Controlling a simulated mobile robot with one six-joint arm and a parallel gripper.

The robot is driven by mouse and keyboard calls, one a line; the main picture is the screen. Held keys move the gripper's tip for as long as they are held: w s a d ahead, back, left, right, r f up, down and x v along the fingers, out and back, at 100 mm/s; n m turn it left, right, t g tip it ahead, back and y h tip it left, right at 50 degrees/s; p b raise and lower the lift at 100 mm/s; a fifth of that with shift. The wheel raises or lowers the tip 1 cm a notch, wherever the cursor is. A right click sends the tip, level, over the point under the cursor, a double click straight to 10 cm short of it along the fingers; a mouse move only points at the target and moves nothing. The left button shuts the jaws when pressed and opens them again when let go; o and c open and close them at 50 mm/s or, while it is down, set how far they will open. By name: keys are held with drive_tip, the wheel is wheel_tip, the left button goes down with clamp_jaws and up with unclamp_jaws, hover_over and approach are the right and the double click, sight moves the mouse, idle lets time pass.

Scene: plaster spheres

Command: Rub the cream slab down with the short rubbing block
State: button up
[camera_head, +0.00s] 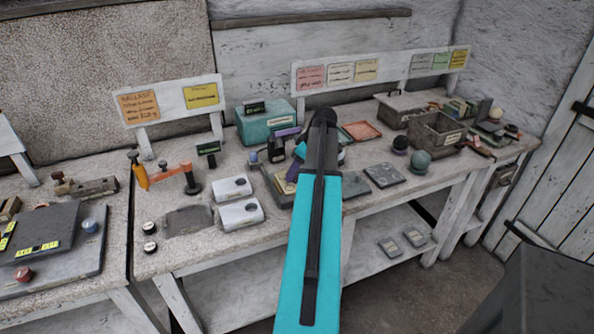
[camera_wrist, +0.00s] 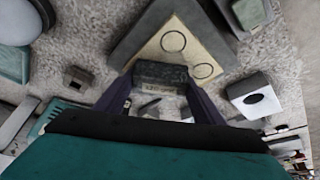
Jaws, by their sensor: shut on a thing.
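The cream slab (camera_wrist: 184,52) lies in a dark grey frame or tray on the bench, at the top middle of the wrist view. Two dark ring outlines show on its face. The short rubbing block (camera_wrist: 160,72) is a dark grey block with a small pale label on its near side. My gripper (camera_wrist: 160,80) is shut on the block, one purple finger on each side. The block is over the near part of the slab; I cannot tell whether it touches.
Two white boxes (camera_head: 240,213) stand left of my arm, and a teal box (camera_head: 268,128) stands behind. To the right are a flat grey plate (camera_head: 384,175), a grey-green ball (camera_head: 419,161) and a grey crate (camera_head: 435,133). An orange-handled tool (camera_head: 140,173) stands at the left.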

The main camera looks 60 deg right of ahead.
drive_tip(key=shift+d, duration=0.15)
drive_tip(key=shift+d+f, duration=0.1)
drive_tip(key=shift+d, duration=0.85)
drive_tip(key=shift+s, duration=0.1)
drive_tip(key=shift+a+r, duration=0.35)
drive_tip(key=shift+a, duration=0.2)
drive_tip(key=shift+a+r, duration=0.35)
drive_tip(key=shift+a, duration=0.2)
drive_tip(key=shift+r+p, duration=0.15)
drive_tip(key=shift+p, duration=0.2)
drive_tip(key=shift+r+p, duration=0.55)
drive_tip(key=shift+r, duration=0.55)
drive_tip(key=shift+r, duration=0.1)
drive_tip(key=shift+r+p, duration=1.05)
drive_tip(key=shift+r, duration=0.9)
